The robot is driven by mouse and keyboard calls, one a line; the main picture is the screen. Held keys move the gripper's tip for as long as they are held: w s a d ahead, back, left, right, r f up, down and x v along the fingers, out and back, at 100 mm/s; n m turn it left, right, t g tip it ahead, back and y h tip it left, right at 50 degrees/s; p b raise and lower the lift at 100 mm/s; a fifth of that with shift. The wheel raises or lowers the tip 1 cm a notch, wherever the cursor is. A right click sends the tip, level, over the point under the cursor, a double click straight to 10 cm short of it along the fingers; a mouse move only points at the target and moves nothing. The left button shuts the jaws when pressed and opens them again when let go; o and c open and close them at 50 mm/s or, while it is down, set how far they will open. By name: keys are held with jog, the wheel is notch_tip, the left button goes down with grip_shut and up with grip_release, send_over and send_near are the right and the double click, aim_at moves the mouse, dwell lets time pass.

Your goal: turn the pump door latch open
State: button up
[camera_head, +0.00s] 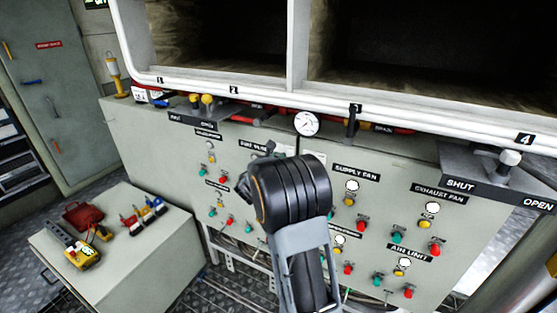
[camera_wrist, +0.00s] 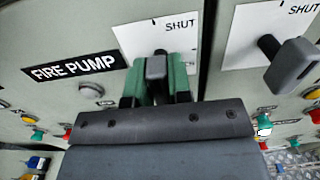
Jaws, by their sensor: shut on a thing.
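In the wrist view my gripper (camera_wrist: 157,82) has its green fingers closed on a small dark grey latch handle (camera_wrist: 156,66). The handle sits on a white plate (camera_wrist: 185,37) marked SHUT, just right of a black FIRE PUMP label (camera_wrist: 74,66). The gripper hides the lower part of the plate. In the head view my black and grey arm reaches to the grey control panel (camera_head: 345,240) and hides most of the gripper and the latch.
A second grey latch handle (camera_wrist: 292,65) on its own SHUT plate stands close to the right. Several coloured knobs and lamps cover the panel. A white pipe (camera_head: 250,92) and a gauge (camera_head: 307,123) are above. A grey box (camera_head: 150,265) with tools stands at left.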

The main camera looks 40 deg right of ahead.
grip_shut()
jog(key=shift+f+b, duration=0.15)
jog(key=shift+b, duration=0.3)
jog(key=shift+f+m+b, duration=0.2)
jog(key=shift+m+b, duration=0.4)
jog(key=shift+b, duration=0.55)
jog(key=m+b, duration=0.1)
jog(key=b, duration=0.1)
jog(key=m+b, duration=0.1)
jog(key=b, duration=0.2)
jog(key=shift+f+m, duration=0.2)
jog(key=shift+m, duration=0.1)
jog(key=m+b, duration=0.5)
jog(key=b, duration=0.5)
jog(key=shift+s+d, duration=0.1)
jog(key=shift+s, duration=0.05)
jog(key=m+b, duration=0.4)
jog(key=b, duration=0.3)
jog(key=shift+m, duration=0.4)
jog(key=m+b, duration=0.2)
jog(key=b, duration=0.1)
jog(key=shift+r+m, duration=0.1)
jog(key=shift+m, duration=0.3)
jog(key=shift+r+m+b, duration=0.1)
jog(key=shift+m+b, duration=0.5)
jog(key=shift+b, duration=0.2)
jog(key=shift+r+m, duration=0.1)
jog(key=shift+m, duration=0.2)
